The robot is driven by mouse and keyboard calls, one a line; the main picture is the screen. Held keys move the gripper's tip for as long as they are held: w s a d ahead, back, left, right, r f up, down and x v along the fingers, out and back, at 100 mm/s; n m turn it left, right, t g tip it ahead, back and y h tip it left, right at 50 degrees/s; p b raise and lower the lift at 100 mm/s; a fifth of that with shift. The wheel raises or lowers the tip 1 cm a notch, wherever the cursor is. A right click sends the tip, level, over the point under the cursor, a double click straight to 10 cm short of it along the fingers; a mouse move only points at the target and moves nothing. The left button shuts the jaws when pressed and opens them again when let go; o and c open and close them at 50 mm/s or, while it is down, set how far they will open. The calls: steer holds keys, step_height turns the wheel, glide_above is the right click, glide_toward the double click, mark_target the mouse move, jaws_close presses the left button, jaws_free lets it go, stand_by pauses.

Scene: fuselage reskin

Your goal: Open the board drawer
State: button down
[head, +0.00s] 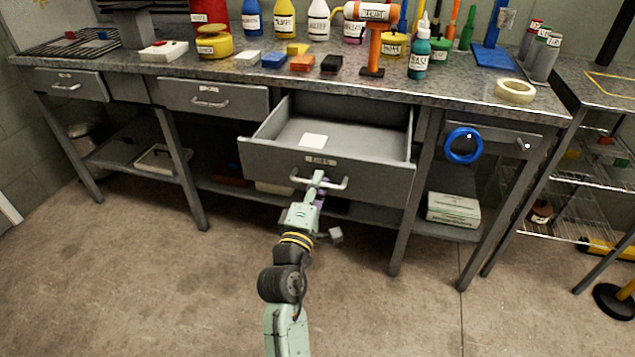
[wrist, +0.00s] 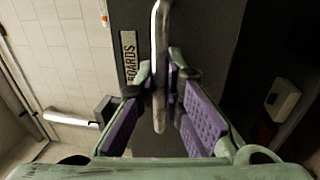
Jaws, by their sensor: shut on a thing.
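The board drawer (head: 270,160) is a grey metal drawer under the bench, pulled well out so its inside shows. A white flat piece (head: 312,140) lies in it. Its front carries a label, which reads "BOARDS" in the wrist view (wrist: 129,58). The drawer's bar handle (head: 334,184) is at the front; in the wrist view the handle (wrist: 160,50) runs down between the purple finger pads. My gripper (head: 318,180) is at the middle of the handle, and its fingers (wrist: 160,110) are shut on it.
Two shut drawers (head: 213,98) (head: 72,84) are at the left, and another (head: 495,140) at the right with a blue ring (head: 463,145) in front. Bottles and tools crowd the bench top (head: 430,92). A bench leg (head: 402,230) stands right of the open drawer. The floor (head: 150,290) in front is clear.

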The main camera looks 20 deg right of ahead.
steer(key=c, duration=1.7)
jaws_free()
steer(key=v, duration=0.7)
steer(key=shift+s+a, duration=0.15)
steer(key=shift+s, duration=0.05)
